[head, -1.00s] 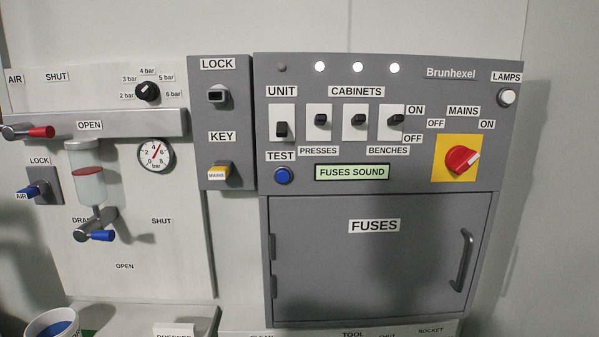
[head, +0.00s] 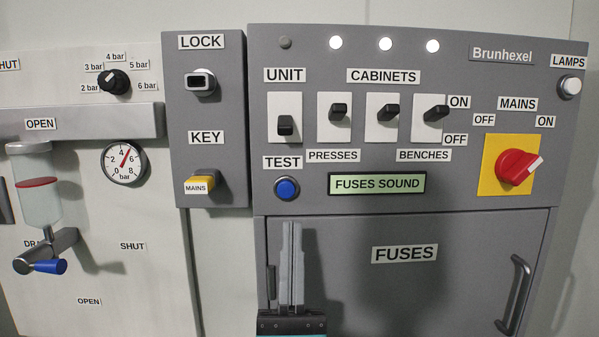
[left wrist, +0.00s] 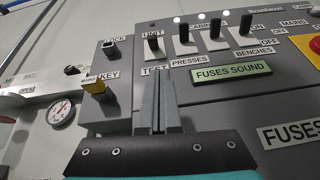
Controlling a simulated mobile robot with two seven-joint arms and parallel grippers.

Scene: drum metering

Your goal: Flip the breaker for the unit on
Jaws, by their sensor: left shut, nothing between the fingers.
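The unit breaker (head: 285,128) is a black toggle on a white plate under the UNIT label. Its lever sits low on the plate, toward the OFF side, while the cabinet breakers to its right (head: 338,112) have their levers up. The lamp above the unit breaker (head: 285,43) is dark. My left gripper (head: 291,226) is shut and empty, pointing up in front of the fuse door, below the blue TEST button (head: 287,188). In the left wrist view its fingers (left wrist: 160,82) are together below the unit breaker (left wrist: 153,46). My right gripper is not in view.
The red MAINS switch (head: 517,167) on its yellow plate is at the right. The yellow MAINS key (head: 207,182) sticks out at the left. The display (head: 376,183) reads FUSES SOUND. The fuse door handle (head: 516,295) protrudes at the lower right.

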